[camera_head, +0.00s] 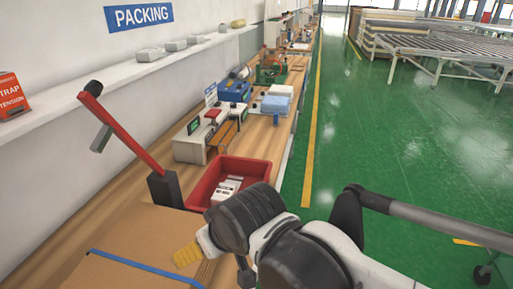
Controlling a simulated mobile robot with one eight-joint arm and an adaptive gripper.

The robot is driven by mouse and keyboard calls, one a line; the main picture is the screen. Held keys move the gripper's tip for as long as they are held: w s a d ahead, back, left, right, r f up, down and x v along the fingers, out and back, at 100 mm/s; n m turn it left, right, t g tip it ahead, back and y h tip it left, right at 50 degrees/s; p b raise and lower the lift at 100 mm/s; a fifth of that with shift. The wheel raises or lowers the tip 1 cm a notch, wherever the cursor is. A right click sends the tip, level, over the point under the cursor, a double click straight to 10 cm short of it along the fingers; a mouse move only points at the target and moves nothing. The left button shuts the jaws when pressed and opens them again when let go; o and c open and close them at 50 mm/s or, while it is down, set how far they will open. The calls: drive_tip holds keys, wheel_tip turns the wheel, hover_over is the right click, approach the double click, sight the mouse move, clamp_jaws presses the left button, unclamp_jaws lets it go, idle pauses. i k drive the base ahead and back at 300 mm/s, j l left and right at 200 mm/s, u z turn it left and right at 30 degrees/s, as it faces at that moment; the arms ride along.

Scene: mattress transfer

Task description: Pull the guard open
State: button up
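My gripper (214,262) is at the bottom centre, beyond the dark wrist, over the near end of the bench. A yellow ribbed part at its left side shows, but the wrist hides most of it. I cannot tell whether it is open or shut, and nothing is seen held. A red lever arm (126,136) with a black knob and a grey handle slants up to the left from a dark post (165,188). It stands apart from my gripper, up and to the left. I cannot tell which part is the guard.
A cardboard box (135,243) with a blue strip fills the near left. A red bin (202,189) with white items stands beyond my gripper. Machines (192,146) line the wooden bench. A wall shelf (125,72) is at left. Green floor (400,150) is open at right.

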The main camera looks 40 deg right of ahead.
sight(223, 130)
drive_tip(key=z, duration=0.85)
drive_tip(key=i+l+u, duration=0.15)
drive_tip(key=i+l, duration=0.7)
drive_tip(key=i, duration=0.15)
